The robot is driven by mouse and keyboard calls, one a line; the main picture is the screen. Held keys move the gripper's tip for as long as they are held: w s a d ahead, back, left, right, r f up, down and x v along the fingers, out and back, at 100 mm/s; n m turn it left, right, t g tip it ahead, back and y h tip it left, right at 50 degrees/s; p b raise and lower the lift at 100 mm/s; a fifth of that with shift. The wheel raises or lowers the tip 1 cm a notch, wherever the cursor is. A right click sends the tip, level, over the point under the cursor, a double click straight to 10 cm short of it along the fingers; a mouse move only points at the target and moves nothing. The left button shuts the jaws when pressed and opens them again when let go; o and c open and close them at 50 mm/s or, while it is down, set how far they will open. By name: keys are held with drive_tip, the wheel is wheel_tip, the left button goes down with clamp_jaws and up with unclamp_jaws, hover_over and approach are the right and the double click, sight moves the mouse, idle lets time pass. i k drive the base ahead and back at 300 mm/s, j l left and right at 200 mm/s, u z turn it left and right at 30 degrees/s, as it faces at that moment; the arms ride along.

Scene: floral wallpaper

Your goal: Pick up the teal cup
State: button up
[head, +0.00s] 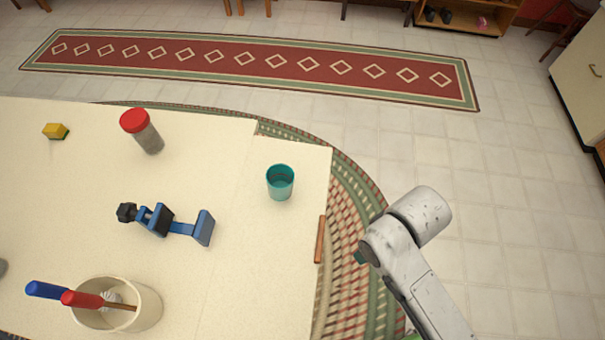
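The teal cup (280,184) stands upright near the right edge of the cream table (228,268). Its open top faces up and it looks empty. My arm shows at the lower right, off the table's right side and over the floor. My gripper is not clearly visible in the head view, so its fingers cannot be made out. Nothing touches the cup.
A red-lidded jar (143,132), a blue and black clamp-like tool (168,222), a yellow block (55,131) and a crock with utensils (145,308) stand left of the cup. A brown stick (320,239) lies at the right edge. Table around the cup is clear.

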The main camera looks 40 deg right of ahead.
sight(280, 178)
drive_tip(key=i+l+z, duration=0.2)
drive_tip(key=z, duration=0.2)
drive_tip(key=i+l+z, duration=0.35)
drive_tip(key=k+j, duration=0.1)
